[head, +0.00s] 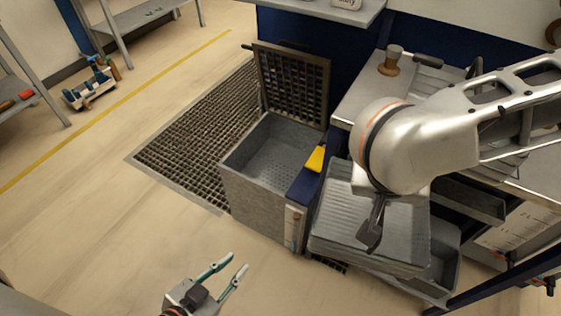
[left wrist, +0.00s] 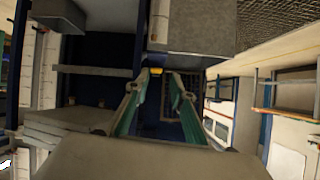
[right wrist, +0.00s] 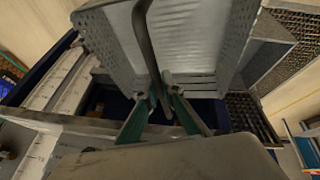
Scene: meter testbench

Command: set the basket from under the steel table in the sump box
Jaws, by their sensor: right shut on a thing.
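The grey basket (head: 335,230), with perforated walls and a ribbed floor, is in front of the steel table (head: 345,100). My right gripper (right wrist: 162,92) is shut on its dark bar handle (right wrist: 146,40), and the basket also shows in the right wrist view (right wrist: 195,40). In the head view my right arm hides the fingers and part of the basket. The sump box (head: 250,196) stands open left of the basket, its grate lid (head: 292,84) raised at the back. My left gripper (head: 237,265) is open and empty at the bottom, in front of the box.
A yellow piece (head: 316,158) and a blue post are at the box's right edge, close to the basket. Another grey bin (head: 442,262) is right of the basket. A floor grating (head: 185,140) lies left of the box.

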